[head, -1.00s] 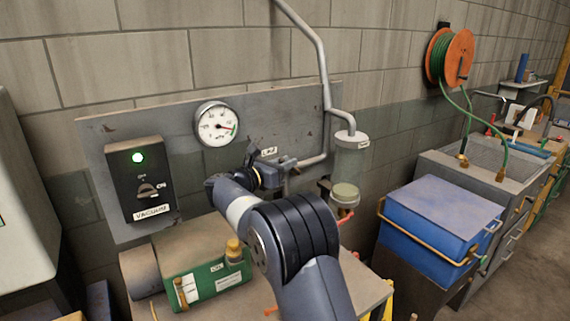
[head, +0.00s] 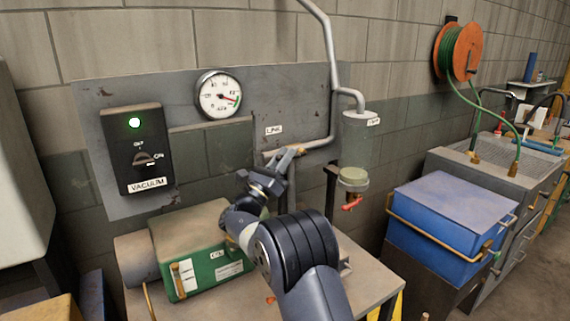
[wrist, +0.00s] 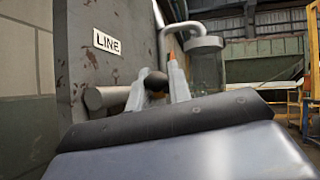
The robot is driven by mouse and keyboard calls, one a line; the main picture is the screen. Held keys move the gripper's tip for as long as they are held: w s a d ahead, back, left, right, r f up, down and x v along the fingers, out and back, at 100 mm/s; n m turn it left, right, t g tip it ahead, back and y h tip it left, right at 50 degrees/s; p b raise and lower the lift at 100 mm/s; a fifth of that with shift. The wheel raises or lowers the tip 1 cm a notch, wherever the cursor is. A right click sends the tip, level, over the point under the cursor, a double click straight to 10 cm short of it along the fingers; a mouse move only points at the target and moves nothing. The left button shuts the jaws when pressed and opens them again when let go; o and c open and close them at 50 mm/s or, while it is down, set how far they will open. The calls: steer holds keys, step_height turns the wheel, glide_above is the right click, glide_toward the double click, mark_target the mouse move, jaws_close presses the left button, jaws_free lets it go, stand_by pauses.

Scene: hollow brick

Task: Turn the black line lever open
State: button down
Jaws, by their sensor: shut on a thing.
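The black line lever shows in the wrist view as a dark rounded knob (wrist: 156,82) between the two pale fingers of my gripper (wrist: 158,88). My gripper is shut on it. The LINE label (wrist: 107,43) is on the grey panel above and to the left, and a grey pipe end (wrist: 95,98) lies beside the left finger. In the head view my gripper (head: 286,156) is just below the LINE label (head: 273,130), by the pipe. There it hides the lever, and I cannot make out the lever's angle.
A black VACUUM switch box (head: 140,150) has a lit green lamp. A round gauge (head: 218,95) is above. A clear canister with a red-handled drain (head: 353,178) hangs right of my gripper. A green pump (head: 205,255) stands below on the bench. A blue box (head: 450,215) is at right.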

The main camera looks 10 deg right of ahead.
steer(key=shift+f+n+t+b, duration=0.4)
steer(key=shift+f+t+b, duration=0.25)
steer(key=shift+t+b, duration=0.15)
steer(key=shift+h, duration=0.3)
steer(key=c, duration=1.5)
jaws_free()
steer(key=shift+r, duration=0.1)
steer(key=b+v, duration=0.2)
steer(key=v, duration=0.5)
steer(key=shift+s+a+f, duration=0.15)
steer(key=shift+f, duration=0.1)
steer(key=p+x, duration=0.2)
steer(key=x, duration=0.5)
steer(key=shift+r, duration=0.35)
steer(key=shift+r+p, duration=0.2)
steer(key=shift+p, duration=0.1)
steer(key=shift+g, duration=0.3)
